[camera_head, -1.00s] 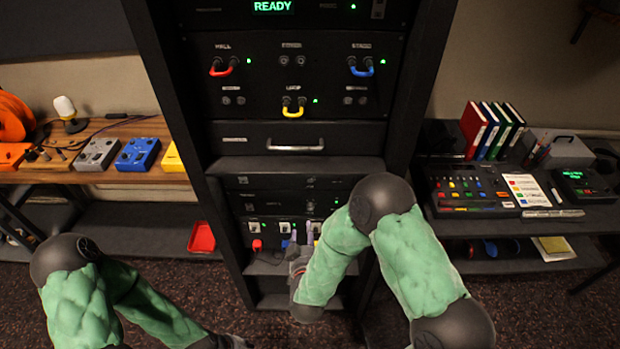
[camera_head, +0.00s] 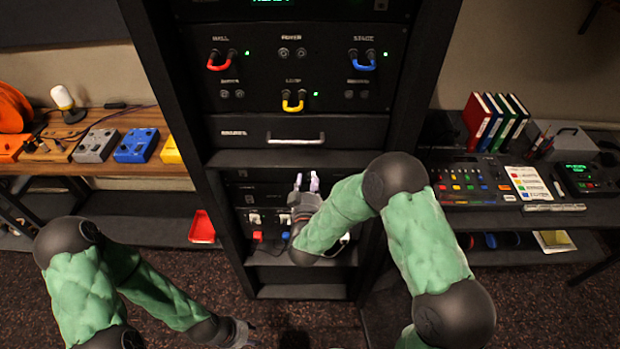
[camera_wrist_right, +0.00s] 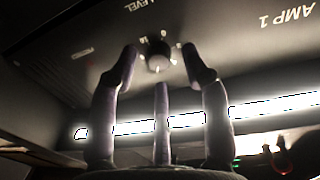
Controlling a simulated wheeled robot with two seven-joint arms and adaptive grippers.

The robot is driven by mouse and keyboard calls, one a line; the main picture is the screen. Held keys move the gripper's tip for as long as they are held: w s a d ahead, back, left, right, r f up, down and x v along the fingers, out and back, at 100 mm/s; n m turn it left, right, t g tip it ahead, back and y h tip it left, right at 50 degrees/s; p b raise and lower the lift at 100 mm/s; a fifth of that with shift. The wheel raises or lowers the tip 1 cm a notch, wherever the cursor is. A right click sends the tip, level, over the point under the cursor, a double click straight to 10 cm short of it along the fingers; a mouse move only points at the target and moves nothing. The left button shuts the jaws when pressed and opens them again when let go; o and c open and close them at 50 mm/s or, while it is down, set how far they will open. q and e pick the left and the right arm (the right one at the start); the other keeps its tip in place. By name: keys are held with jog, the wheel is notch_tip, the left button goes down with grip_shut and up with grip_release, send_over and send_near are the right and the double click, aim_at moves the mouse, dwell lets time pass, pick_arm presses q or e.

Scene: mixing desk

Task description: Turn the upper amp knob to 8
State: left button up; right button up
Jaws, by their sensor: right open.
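The upper amp's dark round level knob (camera_wrist_right: 158,53) is in the right wrist view, on a black panel with upside-down "LEVEL" and "AMP 1" lettering. My right gripper (camera_wrist_right: 160,62) is open, with two fingertips on either side of the knob and a third finger below; contact is unclear. In the head view my right gripper (camera_head: 307,184) is in front of the amp panel (camera_head: 258,188) and hides the knob. My left gripper (camera_head: 243,335) is low at the bottom, small and dark; its fingers are unclear.
A drawer with a handle (camera_head: 295,139) and a patch panel with coloured cables (camera_head: 293,103) are above. A lower row with switches and plugs (camera_head: 257,233) is below my right gripper. Rack posts (camera_head: 195,150) stand at the sides. A red tray (camera_head: 202,227) is at left.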

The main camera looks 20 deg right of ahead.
jog(key=shift+w+d, duration=0.15)
jog(key=shift+w, duration=0.3)
grip_shut()
jog(key=shift+d+r+m+b, duration=0.1)
jog(key=shift+m+b, duration=2.5)
jog(key=shift+m, duration=0.25)
jog(key=shift+d+r+m+b, duration=0.1)
jog(key=shift+m+b, duration=2.5)
jog(key=shift+m, duration=0.25)
